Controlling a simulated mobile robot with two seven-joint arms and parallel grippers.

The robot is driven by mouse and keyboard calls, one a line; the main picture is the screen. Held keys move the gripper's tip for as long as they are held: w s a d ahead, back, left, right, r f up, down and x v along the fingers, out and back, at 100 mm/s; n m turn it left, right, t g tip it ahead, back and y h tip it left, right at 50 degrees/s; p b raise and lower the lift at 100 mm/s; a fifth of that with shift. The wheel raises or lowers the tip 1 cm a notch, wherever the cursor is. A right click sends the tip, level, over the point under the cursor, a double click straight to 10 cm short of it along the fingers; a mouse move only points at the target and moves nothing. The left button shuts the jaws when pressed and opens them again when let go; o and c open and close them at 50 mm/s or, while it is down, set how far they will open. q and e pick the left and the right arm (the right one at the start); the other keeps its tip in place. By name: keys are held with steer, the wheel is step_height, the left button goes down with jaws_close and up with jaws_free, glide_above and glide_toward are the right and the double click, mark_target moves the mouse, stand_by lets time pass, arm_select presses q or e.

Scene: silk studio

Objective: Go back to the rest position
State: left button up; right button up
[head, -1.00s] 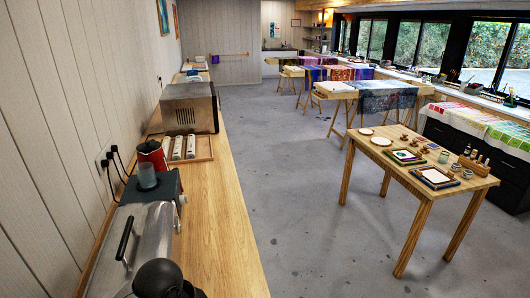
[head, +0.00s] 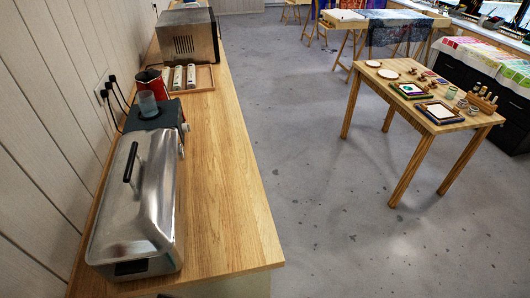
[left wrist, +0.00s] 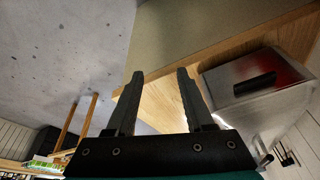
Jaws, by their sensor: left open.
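My left gripper (left wrist: 159,73) shows in the left wrist view, its two dark fingers apart with nothing between them. Behind the fingers are the wooden counter (left wrist: 165,103) and its edge. The metal steamer box (left wrist: 255,90) with its black handle is to the right of the fingers, and they look apart from it. In the head view neither gripper shows. There the steamer box (head: 138,200) sits lid down on the near end of the counter (head: 223,180). My right gripper is in no view.
Behind the steamer are a hot plate (head: 155,122) with a glass beaker (head: 148,104), a red kettle (head: 152,80), a wooden tray (head: 204,77) with white rolls, and a metal oven (head: 188,38). A wooden table (head: 420,125) stands right. The grey floor (head: 315,170) between is clear.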

arm_select(q)
step_height(320, 180, down, 32)
steer(key=s+g+b, duration=0.1)
steer(key=s+b, duration=0.2)
steer(key=b, duration=0.8)
steer(key=s+a+f+b, duration=0.1)
steer(key=s+f+b, duration=0.2)
steer(key=s+f, duration=0.2)
steer(key=s+f+g+b, duration=0.1)
steer(key=s+f+b, duration=0.3)
steer(key=f, duration=0.7)
steer(key=s+a+f+b, duration=0.1)
steer(key=s+f+b, duration=0.3)
steer(key=f, duration=0.4)
steer(key=shift+s+a, duration=0.35)
steer(key=shift+s, duration=0.55)
